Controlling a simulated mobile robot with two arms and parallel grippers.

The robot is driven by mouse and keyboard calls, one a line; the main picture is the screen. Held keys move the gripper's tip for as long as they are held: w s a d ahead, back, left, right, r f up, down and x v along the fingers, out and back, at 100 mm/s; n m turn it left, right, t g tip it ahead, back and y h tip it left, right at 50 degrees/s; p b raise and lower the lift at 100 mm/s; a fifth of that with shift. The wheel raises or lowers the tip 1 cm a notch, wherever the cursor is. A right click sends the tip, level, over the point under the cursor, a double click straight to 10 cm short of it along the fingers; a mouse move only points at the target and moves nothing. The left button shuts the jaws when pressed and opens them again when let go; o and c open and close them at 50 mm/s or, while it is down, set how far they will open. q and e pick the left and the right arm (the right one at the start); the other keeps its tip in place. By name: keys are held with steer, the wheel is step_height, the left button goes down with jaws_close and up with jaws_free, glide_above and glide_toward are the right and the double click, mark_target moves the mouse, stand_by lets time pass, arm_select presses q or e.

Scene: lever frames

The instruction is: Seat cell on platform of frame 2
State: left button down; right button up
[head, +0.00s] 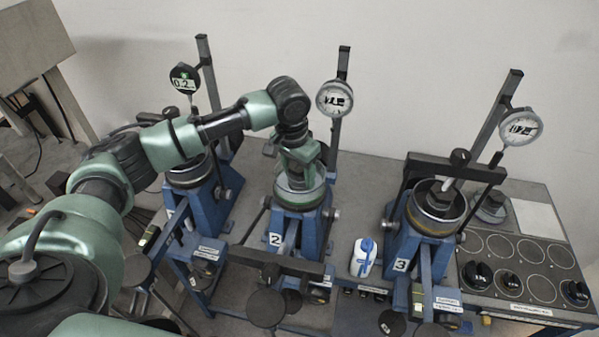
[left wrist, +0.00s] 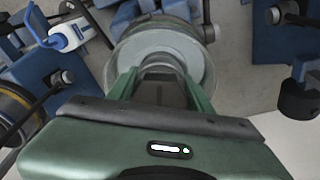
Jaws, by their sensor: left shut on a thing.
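Frame 2 (head: 275,239) is the blue lever frame in the middle of the head view, with a "2" label. My left gripper (head: 299,168) points down over its round platform (head: 300,197). In the left wrist view, my left gripper (left wrist: 158,82) is shut on the cell (left wrist: 160,62), a round grey metal piece mostly hidden by the fingers. The pale round platform (left wrist: 200,62) shows around and below it. I cannot tell whether the cell touches the platform. My right gripper is not in view.
Frame 3 (head: 400,265) stands at right with a black crossbar over its cell. Another frame (head: 190,222) stands at left. A dial gauge (head: 335,98) is on the post behind frame 2. A white bottle (head: 363,257) stands between frames 2 and 3. A weight tray (head: 525,270) lies far right.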

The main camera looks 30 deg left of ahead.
mark_target(298, 166)
arm_select(q)
steer(key=shift+f, duration=0.3)
stand_by(0.5)
steer(key=c, duration=0.5)
jaws_free()
steer(key=shift+s+f, duration=0.1)
steer(key=shift+s, duration=0.05)
steer(key=shift+r, duration=0.4)
steer(key=r+b, duration=0.1)
steer(key=r, duration=0.3)
steer(key=s+r+b, duration=0.1)
steer(key=r, duration=0.1)
steer(key=shift+r+b, duration=0.2)
steer(key=shift+b, duration=0.1)
steer(key=shift+a+r, duration=0.1)
steer(key=shift+r, duration=0.25)
